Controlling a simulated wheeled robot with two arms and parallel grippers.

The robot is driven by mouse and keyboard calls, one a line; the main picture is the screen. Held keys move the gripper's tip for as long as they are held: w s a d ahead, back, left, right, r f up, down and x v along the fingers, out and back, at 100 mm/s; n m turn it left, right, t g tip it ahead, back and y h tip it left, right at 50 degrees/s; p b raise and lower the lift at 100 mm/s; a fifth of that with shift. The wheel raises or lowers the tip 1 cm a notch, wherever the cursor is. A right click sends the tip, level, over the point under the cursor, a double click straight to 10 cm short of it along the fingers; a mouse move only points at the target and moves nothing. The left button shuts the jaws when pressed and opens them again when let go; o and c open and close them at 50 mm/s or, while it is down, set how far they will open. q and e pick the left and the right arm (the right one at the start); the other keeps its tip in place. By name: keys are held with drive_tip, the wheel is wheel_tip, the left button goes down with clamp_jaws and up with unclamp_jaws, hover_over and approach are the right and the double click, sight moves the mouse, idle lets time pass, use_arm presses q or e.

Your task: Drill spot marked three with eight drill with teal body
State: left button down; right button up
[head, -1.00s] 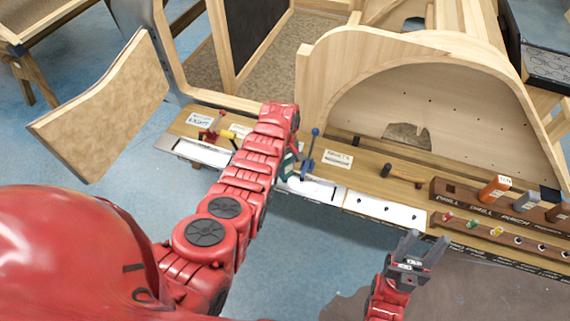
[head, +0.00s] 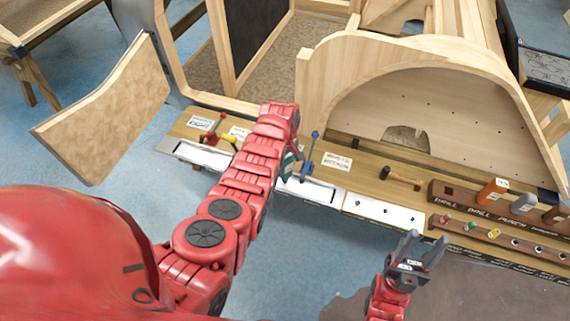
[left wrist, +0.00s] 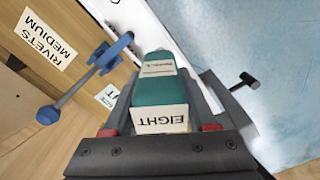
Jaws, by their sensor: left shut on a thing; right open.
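My left gripper (left wrist: 163,95) is shut on the teal drill (left wrist: 160,72), whose body bears an EIGHT label (left wrist: 160,118) in the left wrist view. In the head view the drill (head: 288,163) shows as a small teal patch beside my left arm, above the bench's front edge. The drill's tip is hidden. White plates with small holes (head: 385,210) lie along the bench front; I cannot read a mark three on them. My right gripper (head: 418,252) is open and empty, in front of the bench on the right.
A blue-handled clamp (head: 308,155) stands just right of the drill. A red clamp (head: 213,133) stands further left. A tool rack (head: 465,207) is at the right. A curved wooden frame (head: 330,85) rises behind.

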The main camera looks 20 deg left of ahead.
use_arm(q)
drive_tip(key=shift+r+p, duration=0.45)
drive_tip(key=shift+r, duration=0.35)
drive_tip(key=shift+r, duration=0.1)
drive_tip(key=shift+r+p, duration=1.65)
drive_tip(key=shift+r, duration=0.8)
